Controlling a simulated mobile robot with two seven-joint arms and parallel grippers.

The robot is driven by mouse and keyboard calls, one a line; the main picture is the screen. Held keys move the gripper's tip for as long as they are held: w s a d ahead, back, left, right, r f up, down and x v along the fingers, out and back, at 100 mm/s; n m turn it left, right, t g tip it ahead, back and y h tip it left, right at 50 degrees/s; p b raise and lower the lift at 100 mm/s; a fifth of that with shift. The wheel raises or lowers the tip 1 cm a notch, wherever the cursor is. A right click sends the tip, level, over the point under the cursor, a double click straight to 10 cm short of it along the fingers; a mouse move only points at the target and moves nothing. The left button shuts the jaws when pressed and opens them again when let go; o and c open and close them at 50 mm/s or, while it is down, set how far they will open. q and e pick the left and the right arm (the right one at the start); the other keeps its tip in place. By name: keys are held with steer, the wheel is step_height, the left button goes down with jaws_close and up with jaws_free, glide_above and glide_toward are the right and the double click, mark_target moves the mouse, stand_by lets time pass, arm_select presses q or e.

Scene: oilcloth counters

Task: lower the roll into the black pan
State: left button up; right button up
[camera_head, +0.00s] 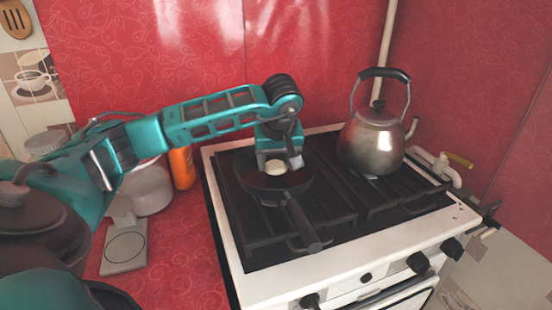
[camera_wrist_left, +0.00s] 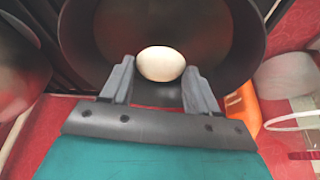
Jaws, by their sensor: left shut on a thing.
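The roll (camera_head: 275,168) is a pale, rounded piece over the black pan (camera_head: 301,187) on the stove. My left gripper (camera_head: 281,162) points down over the pan and is shut on the roll. In the left wrist view, the roll (camera_wrist_left: 161,63) sits between the fingertips of the gripper (camera_wrist_left: 160,82), with the dark inside of the pan (camera_wrist_left: 228,35) behind it. I cannot tell whether the roll touches the pan's bottom. The gripper and forearm hide part of the pan's far rim. My right gripper is not in view.
A metal kettle (camera_head: 372,142) stands on the stove (camera_head: 290,279) right of the pan. The pan's handle (camera_head: 302,225) points toward the front. An orange bottle (camera_head: 182,168), a white jar (camera_head: 148,190) and a grey scale (camera_head: 124,249) stand on the red counter at left.

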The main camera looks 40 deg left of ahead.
arm_select(q)
steer(key=shift+f+b, duration=0.65)
steer(key=shift+f, duration=0.4)
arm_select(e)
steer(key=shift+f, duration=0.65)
arm_select(q)
steer(key=o, duration=1.1)
steer(key=shift+o, duration=0.2)
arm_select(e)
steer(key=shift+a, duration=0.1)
arm_select(q)
steer(key=p+v, duration=0.1)
steer(key=v, duration=1.2)
steer(key=shift+p, duration=0.3)
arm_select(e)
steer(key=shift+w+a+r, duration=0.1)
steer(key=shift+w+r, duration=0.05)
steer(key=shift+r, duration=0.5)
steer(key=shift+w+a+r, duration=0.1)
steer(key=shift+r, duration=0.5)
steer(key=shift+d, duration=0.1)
